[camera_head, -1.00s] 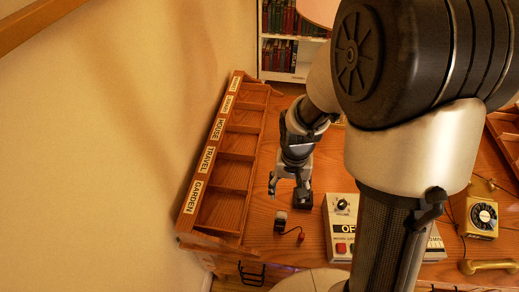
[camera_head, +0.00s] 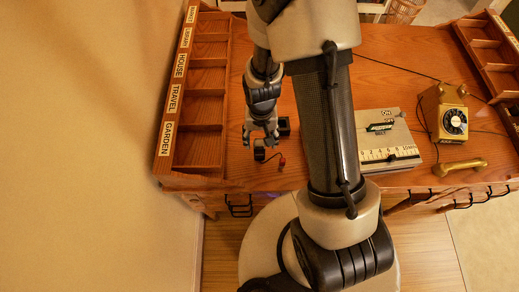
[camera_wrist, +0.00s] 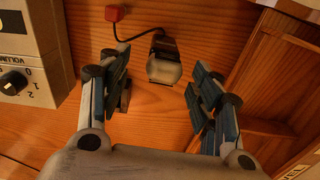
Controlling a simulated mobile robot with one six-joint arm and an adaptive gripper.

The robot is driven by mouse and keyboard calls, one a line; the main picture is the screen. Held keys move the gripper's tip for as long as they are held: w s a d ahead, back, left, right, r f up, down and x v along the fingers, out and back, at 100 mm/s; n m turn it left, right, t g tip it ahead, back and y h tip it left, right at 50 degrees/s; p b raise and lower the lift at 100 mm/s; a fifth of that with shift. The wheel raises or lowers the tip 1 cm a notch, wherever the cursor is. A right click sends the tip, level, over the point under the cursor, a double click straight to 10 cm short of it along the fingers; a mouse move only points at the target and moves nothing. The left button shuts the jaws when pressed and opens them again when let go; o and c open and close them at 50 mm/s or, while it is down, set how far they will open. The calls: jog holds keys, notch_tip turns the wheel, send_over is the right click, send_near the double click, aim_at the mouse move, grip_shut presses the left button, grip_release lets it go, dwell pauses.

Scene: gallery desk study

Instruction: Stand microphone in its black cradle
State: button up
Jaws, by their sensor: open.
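The microphone (camera_head: 260,152), a small dark and grey piece with a cord ending in a red plug (camera_head: 282,161), lies on the wooden desk. In the wrist view the microphone (camera_wrist: 164,64) shows beyond and between the fingertips, with its cord and red plug (camera_wrist: 114,13) at upper left. My gripper (camera_head: 262,138) is open and empty, just behind the microphone in the head view; its fingers (camera_wrist: 160,85) stand wide apart in the wrist view. The black cradle (camera_head: 284,126) stands on the desk just right of my gripper. A dark piece partly hidden by the left finger may be the cradle.
A labelled wooden compartment rack (camera_head: 200,100) stands along the left, close to my gripper. A control box (camera_head: 388,138) with a volume knob (camera_wrist: 14,83) is to the right. A yellow telephone (camera_head: 446,120) and its handset (camera_head: 461,166) lie farther right.

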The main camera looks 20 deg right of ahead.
aim_at(259, 150)
jog(key=f, duration=0.1)
jog(key=f+b, duration=0.1)
jog(key=f, duration=0.2)
jog(key=shift+a+f, duration=0.25)
jog(key=shift+f, duration=0.1)
jog(key=shift+r, duration=0.1)
jog(key=shift+c, duration=0.4)
jog(key=c, duration=1.2)
